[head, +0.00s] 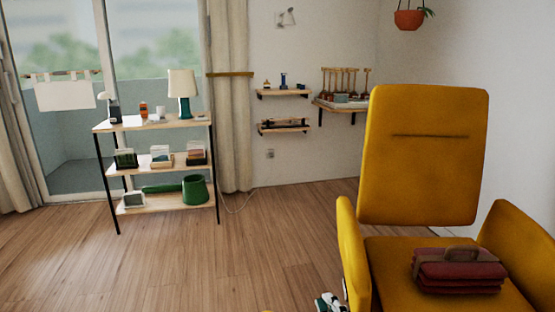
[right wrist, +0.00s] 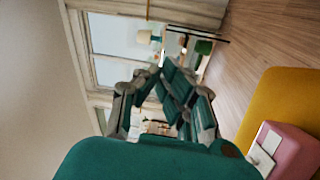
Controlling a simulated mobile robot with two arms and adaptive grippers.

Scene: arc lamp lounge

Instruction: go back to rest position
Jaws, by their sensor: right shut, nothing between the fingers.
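My right gripper (head: 328,301) shows only in small part at the bottom edge of the head view, just left of the yellow armchair (head: 420,165). In the right wrist view its green-and-grey fingers (right wrist: 160,80) come together, shut and empty, in front of the room. A dark red bag (head: 458,270) with a brown handle lies on the chair's seat, apart from the gripper. In the right wrist view a pinkish-red thing (right wrist: 290,150) with a white patch shows beside the yellow chair fabric (right wrist: 275,100). My left gripper is not in view.
A shelf rack (head: 150,125) with a lamp (head: 183,90), boxes and a green watering can (head: 195,190) stands by the window. Small wall shelves (head: 285,93) hang at the back. The wooden floor (head: 240,260) left of the chair is clear.

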